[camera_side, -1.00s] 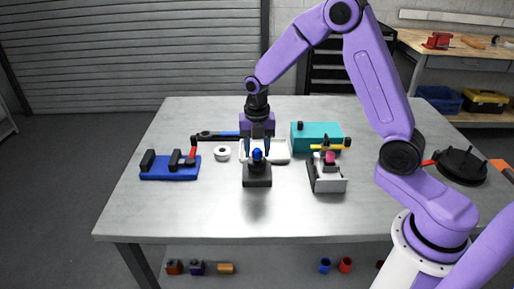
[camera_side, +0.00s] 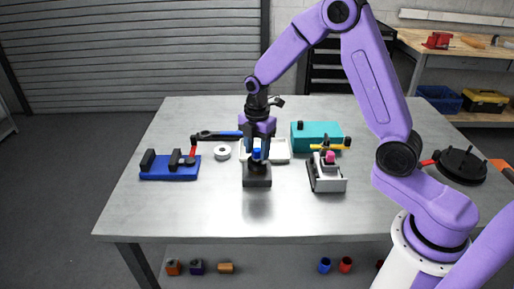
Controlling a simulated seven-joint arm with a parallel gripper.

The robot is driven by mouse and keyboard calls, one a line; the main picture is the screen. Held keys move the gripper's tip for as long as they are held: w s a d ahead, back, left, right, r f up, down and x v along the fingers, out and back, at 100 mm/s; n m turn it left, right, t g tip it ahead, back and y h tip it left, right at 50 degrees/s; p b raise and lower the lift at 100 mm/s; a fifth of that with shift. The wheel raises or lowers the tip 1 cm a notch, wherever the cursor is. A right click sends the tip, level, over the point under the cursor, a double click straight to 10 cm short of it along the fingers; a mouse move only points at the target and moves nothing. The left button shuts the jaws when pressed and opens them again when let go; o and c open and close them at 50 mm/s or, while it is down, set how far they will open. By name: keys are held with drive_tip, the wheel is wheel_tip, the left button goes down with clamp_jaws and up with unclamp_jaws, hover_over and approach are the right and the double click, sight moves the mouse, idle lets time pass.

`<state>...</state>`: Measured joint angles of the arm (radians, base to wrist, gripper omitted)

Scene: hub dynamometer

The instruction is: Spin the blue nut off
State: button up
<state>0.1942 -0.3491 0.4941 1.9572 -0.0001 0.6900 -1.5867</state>
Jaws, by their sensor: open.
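The blue nut (camera_side: 257,154) sits on top of a dark square-based hub stand (camera_side: 257,178) near the middle of the table. My gripper (camera_side: 257,153) points straight down over it, with its fingers on either side of the nut. The jaws are open. Whether a finger touches the nut is too small to tell. The fingers partly hide the nut's sides.
Left are a blue vise-like fixture (camera_side: 170,171), a blue-handled tool (camera_side: 216,135) and a white ring (camera_side: 222,153). A white tray (camera_side: 279,151) lies behind the stand. Right are a teal box (camera_side: 316,135) and a grey fixture (camera_side: 328,176). The table front is clear.

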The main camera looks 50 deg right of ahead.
sight(258, 150)
drive_tip(key=m, duration=0.5)
drive_tip(key=shift+m, duration=3)
clamp_jaws()
drive_tip(key=shift+s+a+n, duration=0.1)
drive_tip(key=shift+n, duration=0.5)
drive_tip(key=shift+r, duration=3)
